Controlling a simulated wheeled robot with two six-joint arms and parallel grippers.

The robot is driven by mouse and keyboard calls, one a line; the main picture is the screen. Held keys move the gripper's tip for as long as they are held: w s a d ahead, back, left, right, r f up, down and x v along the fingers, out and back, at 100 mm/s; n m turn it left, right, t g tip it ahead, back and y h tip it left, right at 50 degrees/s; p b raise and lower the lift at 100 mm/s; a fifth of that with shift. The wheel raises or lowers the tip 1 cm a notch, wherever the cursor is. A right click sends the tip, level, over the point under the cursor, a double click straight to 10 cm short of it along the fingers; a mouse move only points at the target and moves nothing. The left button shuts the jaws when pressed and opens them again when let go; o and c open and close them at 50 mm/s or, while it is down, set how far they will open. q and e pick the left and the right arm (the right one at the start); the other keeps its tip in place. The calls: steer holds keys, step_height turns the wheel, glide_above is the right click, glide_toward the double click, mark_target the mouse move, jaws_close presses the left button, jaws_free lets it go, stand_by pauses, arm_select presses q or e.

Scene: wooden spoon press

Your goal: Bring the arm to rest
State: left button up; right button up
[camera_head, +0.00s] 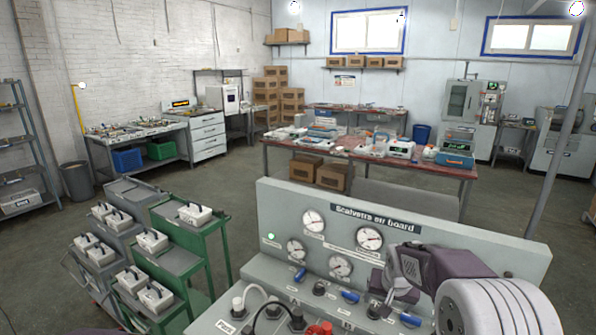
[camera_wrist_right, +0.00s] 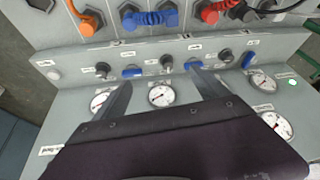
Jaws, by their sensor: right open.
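My right arm comes in at the lower right of the head view. Its gripper (camera_head: 388,285) is in front of the grey gauge board (camera_head: 505,256), over its right part. In the right wrist view the two dark fingers of this gripper (camera_wrist_right: 160,74) are spread apart with nothing held between them. They lie over the panel, either side of a round gauge (camera_wrist_right: 161,95) and a dark knob (camera_wrist_right: 166,63). I cannot tell whether the fingertips touch the panel. My left gripper does not show in either view.
The board carries several gauges, blue-handled valves (camera_head: 350,297) and a green lamp (camera_head: 271,237). Coloured hoses, such as a blue one (camera_wrist_right: 150,18), plug in along its lower part. Green and grey carts (camera_head: 190,240) with white boxes stand left of it. A red-topped table (camera_head: 440,170) stands behind.

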steer(key=s+a+f+n+g, duration=0.1)
steer(key=s+a+f, duration=0.1)
steer(key=s, duration=0.6)
steer(key=s+a+f+n+g+y, duration=0.1)
steer(key=s+a+f, duration=0.1)
steer(key=s, duration=0.6)
steer(key=s+a+f+n+g, duration=0.1)
steer(key=s+a+f+n, duration=0.1)
steer(key=s, duration=0.6)
steer(key=shift+a+f+y, duration=0.25)
steer(key=shift+f+y, duration=0.05)
steer(key=shift+f, duration=0.45)
